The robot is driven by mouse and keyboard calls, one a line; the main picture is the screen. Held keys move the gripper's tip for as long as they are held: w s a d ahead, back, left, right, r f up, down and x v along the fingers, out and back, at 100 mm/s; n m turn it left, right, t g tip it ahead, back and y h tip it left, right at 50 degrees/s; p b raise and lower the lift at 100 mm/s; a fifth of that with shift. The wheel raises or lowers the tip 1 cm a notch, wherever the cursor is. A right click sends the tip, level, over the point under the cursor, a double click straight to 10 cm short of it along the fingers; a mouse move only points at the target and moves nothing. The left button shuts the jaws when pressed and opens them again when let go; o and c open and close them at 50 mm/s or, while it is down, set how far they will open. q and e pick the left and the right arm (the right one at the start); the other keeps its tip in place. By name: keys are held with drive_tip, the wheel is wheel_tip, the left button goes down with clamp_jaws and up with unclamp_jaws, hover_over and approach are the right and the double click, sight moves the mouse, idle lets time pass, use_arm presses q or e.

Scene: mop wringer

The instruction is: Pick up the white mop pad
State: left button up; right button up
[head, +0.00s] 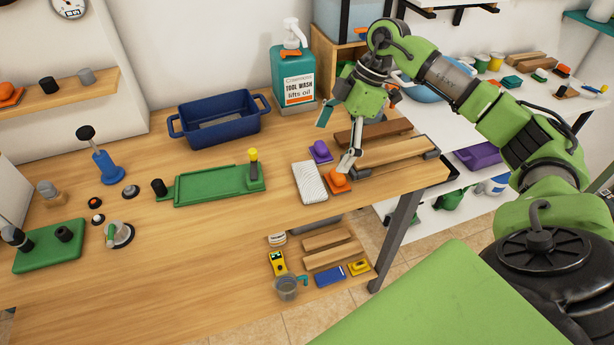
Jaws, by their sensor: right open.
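The white mop pad (310,183) lies flat on the wooden workbench, near its front right part, with fine ridges on its top. My right gripper (338,137) is open and empty, pointing down above and to the right of the pad. One fingertip shows against the orange block, the other further up and left; I cannot tell how high above the bench they are. My left gripper is not in view.
Wooden boards (395,153) lie further right. A green wringer tray (215,187) is to the left. A blue tub (217,122) and teal bottle (294,80) stand behind.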

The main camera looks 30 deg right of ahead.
hover_over(311, 178)
drive_tip(key=s+d, duration=0.1)
drive_tip(key=d, duration=0.1)
drive_tip(key=f, duration=0.4)
drive_tip(key=shift+d, duration=0.2)
drive_tip(key=shift+p+x, duration=0.7)
drive_tip(key=shift+x, duration=0.35)
drive_tip(key=x, duration=0.3)
drive_tip(key=shift+w+f+p, duration=0.1)
drive_tip(key=shift+f+p, duration=0.1)
drive_tip(key=shift+p, duration=0.2)
drive_tip(key=shift+f, duration=0.15)
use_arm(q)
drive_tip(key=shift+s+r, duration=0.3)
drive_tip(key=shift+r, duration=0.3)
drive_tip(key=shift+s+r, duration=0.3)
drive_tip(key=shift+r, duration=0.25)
use_arm(e)
drive_tip(key=c, duration=0.7)
